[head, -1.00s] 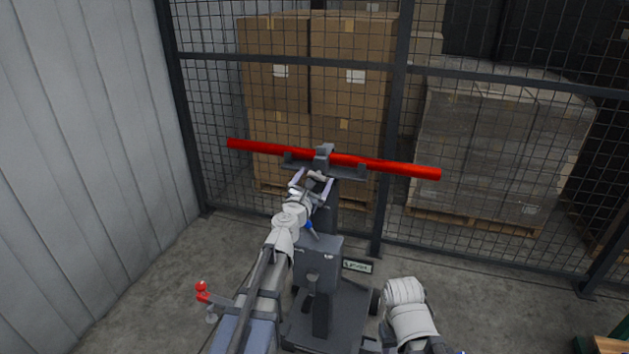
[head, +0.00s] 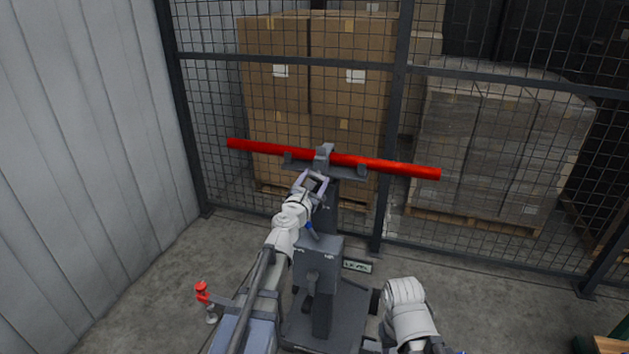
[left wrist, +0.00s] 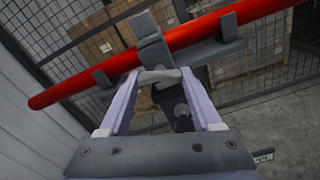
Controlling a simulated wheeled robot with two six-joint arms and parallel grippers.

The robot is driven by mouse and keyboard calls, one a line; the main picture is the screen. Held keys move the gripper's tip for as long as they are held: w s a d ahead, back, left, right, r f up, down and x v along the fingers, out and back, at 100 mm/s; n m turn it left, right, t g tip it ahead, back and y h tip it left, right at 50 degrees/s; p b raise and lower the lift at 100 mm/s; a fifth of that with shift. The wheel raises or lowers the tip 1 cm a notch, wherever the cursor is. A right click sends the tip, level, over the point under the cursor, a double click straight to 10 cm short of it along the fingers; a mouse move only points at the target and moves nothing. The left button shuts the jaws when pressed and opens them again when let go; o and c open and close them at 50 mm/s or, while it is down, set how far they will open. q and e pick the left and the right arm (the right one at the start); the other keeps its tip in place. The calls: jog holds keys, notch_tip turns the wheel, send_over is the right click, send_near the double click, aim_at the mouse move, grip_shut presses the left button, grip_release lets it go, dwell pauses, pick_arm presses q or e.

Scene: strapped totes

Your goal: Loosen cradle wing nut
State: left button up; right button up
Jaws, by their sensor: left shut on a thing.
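The wing nut (left wrist: 160,76) is a small pale grey bar on the front of the cradle, below its clamp block, in the left wrist view. My left gripper (head: 315,176) has its two lavender fingers on either side of the nut, with their tips against its ends. It is shut on the nut. The grey cradle (head: 350,172) carries a long red bar (head: 400,168) under the clamp block (head: 323,153). In the head view the nut is mostly hidden by the fingers. My right gripper is not in view.
The cradle stands on a grey post above a wheeled base (head: 350,315) with a "LEVEL" label (head: 357,266). A mesh fence (head: 400,130) stands behind, with stacked cartons (head: 270,75) beyond it. A corrugated wall (head: 90,150) is at the left.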

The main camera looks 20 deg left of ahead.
pick_arm(q)
jog(key=shift+m, duration=0.9)
jog(key=o, duration=1.4)
jog(key=s, duration=0.7)
jog(key=shift+s+a, duration=0.15)
jog(key=shift+s, duration=0.25)
